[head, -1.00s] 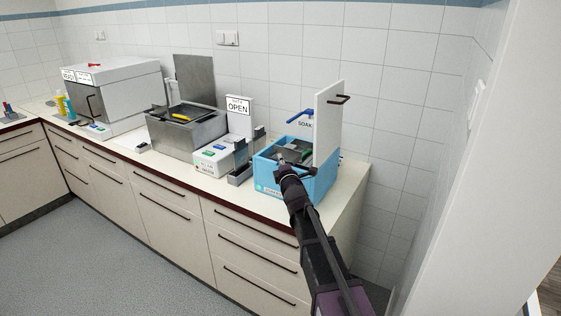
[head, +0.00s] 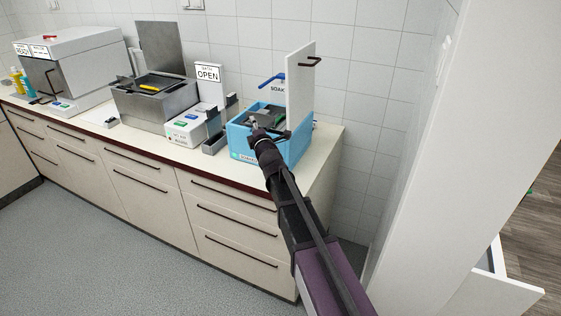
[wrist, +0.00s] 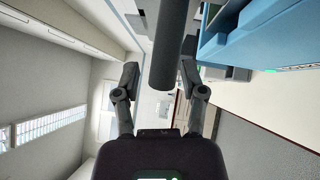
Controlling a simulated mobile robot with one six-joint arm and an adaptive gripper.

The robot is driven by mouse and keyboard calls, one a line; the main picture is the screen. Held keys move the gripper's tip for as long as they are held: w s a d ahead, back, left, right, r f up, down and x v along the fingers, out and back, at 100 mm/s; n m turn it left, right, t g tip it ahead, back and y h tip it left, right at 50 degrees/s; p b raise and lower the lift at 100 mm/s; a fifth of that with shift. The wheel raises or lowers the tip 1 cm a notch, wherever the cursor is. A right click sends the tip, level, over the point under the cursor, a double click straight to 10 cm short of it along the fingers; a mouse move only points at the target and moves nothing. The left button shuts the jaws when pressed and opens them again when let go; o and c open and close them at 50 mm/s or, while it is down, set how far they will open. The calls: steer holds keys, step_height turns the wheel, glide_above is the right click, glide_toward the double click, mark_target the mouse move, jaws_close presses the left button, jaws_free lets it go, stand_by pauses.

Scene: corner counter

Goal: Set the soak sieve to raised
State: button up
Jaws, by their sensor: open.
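The blue soak tank (head: 246,151) stands near the right end of the counter, its white lid (head: 299,85) upright at the right. Inside it a grey part (head: 267,115) with a green patch shows, likely the sieve; its height is hard to tell. My gripper (head: 257,127) is at the tank's front left rim and hides part of the inside. In the wrist view my gripper (wrist: 160,72) is open, with a thick dark round bar (wrist: 170,45) between or in front of its fingers. I cannot tell whether they touch it. The tank's blue wall (wrist: 235,35) is at upper right.
A blue lever (head: 271,79) is by the SOAK label behind the tank. Left of it are a white box with an OPEN sign (head: 208,74), a steel basin (head: 150,108) and a large grey-white machine (head: 75,70). A white wall edge (head: 440,170) stands at right.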

steer(key=shift+f+b, duration=3.7)
steer(key=shift+f, duration=0.1)
steer(key=s+d+f+m+g+h+p, duration=0.2)
steer(key=s+d+m+g+h+p, duration=0.3)
steer(key=s, duration=0.6)
steer(key=s+d+f+m+g+h+p, duration=0.3)
steer(key=s+d+m+g+h+p, duration=0.2)
steer(key=s+d+m+g+p, duration=0.3)
steer(key=shift+s+d+f+m+g, duration=0.2)
steer(key=shift+s+d+m+g, duration=0.45)
steer(key=shift+s+m+g, duration=1.95)
steer(key=shift+w+m+t, duration=0.4)
steer(key=shift+m+t, duration=0.1)
steer(key=shift+t, duration=0.1)
